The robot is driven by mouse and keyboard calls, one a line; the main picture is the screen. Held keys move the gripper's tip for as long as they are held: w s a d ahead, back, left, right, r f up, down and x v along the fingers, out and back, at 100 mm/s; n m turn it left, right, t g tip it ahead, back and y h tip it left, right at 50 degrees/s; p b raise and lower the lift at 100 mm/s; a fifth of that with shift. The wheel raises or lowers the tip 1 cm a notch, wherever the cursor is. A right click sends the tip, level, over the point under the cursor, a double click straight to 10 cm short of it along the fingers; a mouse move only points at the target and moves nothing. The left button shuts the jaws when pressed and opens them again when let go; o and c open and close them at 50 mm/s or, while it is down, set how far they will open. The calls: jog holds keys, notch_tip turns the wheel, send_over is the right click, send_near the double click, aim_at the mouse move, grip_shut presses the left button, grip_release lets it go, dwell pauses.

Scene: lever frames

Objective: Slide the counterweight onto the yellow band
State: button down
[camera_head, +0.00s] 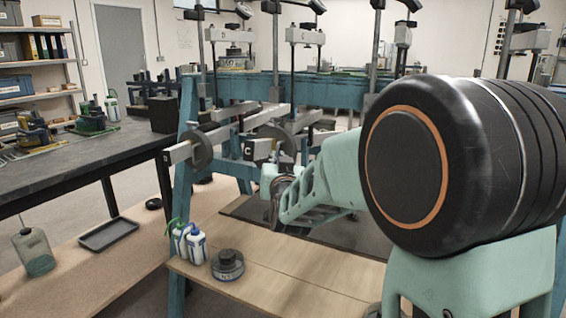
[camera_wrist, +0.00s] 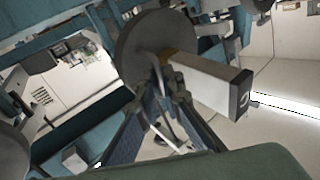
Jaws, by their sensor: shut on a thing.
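The counterweight is a grey round disc (camera_wrist: 150,48) around a pale lever beam (camera_wrist: 205,85) with a dark end cap in the wrist view. In the head view the disc (camera_head: 284,138) shows partly, behind the beam's end marked C (camera_head: 258,150). My gripper (camera_wrist: 164,88) is shut on the counterweight at its lower part; the exact contact is hard to make out. In the head view my gripper (camera_head: 275,185) is below the beam's end, its fingertips partly hidden. A yellowish-brown patch (camera_wrist: 178,66) shows on the beam beside the disc; I cannot tell if it is the yellow band.
Another lever with a grey disc (camera_head: 200,148) is close on the left. The teal frame (camera_head: 188,105) stands around the levers. A dark round weight (camera_head: 228,265) and white bottles (camera_head: 195,245) stand on the wooden shelf (camera_head: 290,275) below. A dark bench (camera_head: 100,150) is at left.

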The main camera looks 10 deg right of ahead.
jog(key=shift+s+a, duration=0.3)
jog(key=shift+s, duration=0.05)
jog(key=c, duration=2.4)
grip_release()
jog(key=shift+r, duration=0.1)
jog(key=shift+s+a, duration=0.2)
jog(key=shift+s, duration=3.6)
